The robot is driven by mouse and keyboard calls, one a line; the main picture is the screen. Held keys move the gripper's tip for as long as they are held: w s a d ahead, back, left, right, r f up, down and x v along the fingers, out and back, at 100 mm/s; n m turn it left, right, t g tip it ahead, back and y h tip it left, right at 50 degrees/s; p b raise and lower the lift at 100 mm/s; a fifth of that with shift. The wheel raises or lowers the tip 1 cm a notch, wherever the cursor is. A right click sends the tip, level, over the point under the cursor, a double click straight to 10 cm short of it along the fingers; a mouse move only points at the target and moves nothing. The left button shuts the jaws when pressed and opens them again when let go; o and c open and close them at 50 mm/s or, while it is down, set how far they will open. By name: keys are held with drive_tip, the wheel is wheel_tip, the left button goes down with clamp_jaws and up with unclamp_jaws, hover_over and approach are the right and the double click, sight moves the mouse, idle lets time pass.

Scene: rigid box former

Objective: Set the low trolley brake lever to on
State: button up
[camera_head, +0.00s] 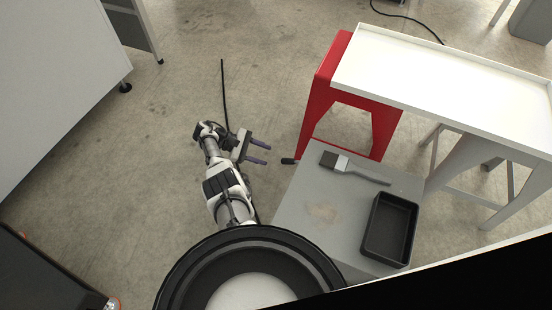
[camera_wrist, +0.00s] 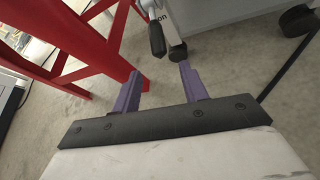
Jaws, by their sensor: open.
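The low grey trolley (camera_head: 300,225) stands right of my gripper in the head view. The brake lever's black handle (camera_head: 288,161) sticks out from its far left corner. In the wrist view the black lever handle (camera_wrist: 157,38) hangs down beside a pale plate with the lettering "on", partly cut off. My gripper (camera_head: 267,153) points toward the lever in the head view, with a short gap between. In the wrist view my gripper (camera_wrist: 160,78) is open and empty, and the handle lies beyond the fingertips, roughly between them.
A red trestle (camera_head: 325,85) under a white tabletop (camera_head: 440,75) stands close behind the trolley. A brush (camera_head: 350,167) and a black tray (camera_head: 391,229) lie on the trolley. A black caster (camera_wrist: 297,20) shows at right in the wrist view. The floor left of my arm is clear.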

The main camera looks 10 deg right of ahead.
drive_tip(key=v, duration=0.5)
drive_tip(key=shift+b, duration=0.35)
